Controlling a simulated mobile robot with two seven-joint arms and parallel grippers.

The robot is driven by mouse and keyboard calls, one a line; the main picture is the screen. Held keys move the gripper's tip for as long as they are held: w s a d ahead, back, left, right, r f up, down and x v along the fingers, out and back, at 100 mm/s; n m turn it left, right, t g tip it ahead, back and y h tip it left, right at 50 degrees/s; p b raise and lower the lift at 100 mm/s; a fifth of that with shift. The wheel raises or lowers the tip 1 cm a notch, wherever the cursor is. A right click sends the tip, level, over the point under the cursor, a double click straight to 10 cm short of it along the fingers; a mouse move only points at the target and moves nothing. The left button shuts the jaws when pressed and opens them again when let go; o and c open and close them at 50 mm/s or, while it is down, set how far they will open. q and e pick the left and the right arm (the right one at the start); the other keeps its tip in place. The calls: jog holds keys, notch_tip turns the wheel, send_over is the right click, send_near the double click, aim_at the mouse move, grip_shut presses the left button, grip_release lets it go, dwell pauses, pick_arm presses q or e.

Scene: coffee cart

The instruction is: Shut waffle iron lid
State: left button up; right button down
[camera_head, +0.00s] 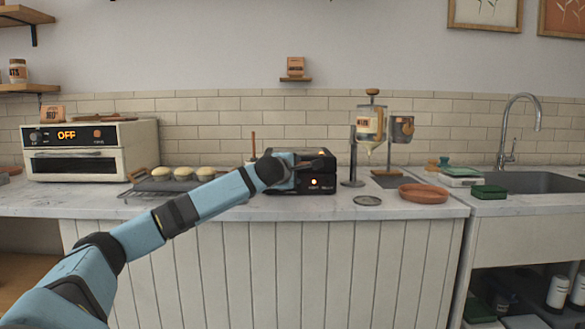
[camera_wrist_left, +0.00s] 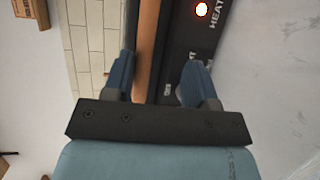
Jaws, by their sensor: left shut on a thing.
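The black waffle iron (camera_head: 316,186) stands on the counter in the middle of the head view, with a lit red light on its front. My left gripper (camera_head: 322,163) reaches it from the left and covers part of its front and lid. The black front panel (camera_wrist_left: 199,45) with the HEAT lettering lies beside the handle. The lid's exact angle is hard to tell behind my gripper. My right gripper is not in view.
A toaster oven (camera_head: 90,150) and a rack with several round buns (camera_head: 172,173) stand to the left. A batter dispenser (camera_head: 370,125), a small dark disc (camera_head: 367,201) and a terracotta dish (camera_head: 423,193) are to the right, before the sink (camera_head: 530,182).

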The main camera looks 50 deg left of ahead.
pick_arm(q)
jog(key=shift+w+f, duration=0.15)
jog(key=shift+f, duration=0.15)
jog(key=shift+s+d, duration=0.2)
jog(key=shift+s, duration=0.25)
jog(key=r+b+v, duration=0.1)
jog(key=v, duration=1.2)
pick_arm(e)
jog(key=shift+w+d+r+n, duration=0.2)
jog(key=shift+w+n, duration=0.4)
pick_arm(q)
jog(key=shift+w+a, duration=0.1)
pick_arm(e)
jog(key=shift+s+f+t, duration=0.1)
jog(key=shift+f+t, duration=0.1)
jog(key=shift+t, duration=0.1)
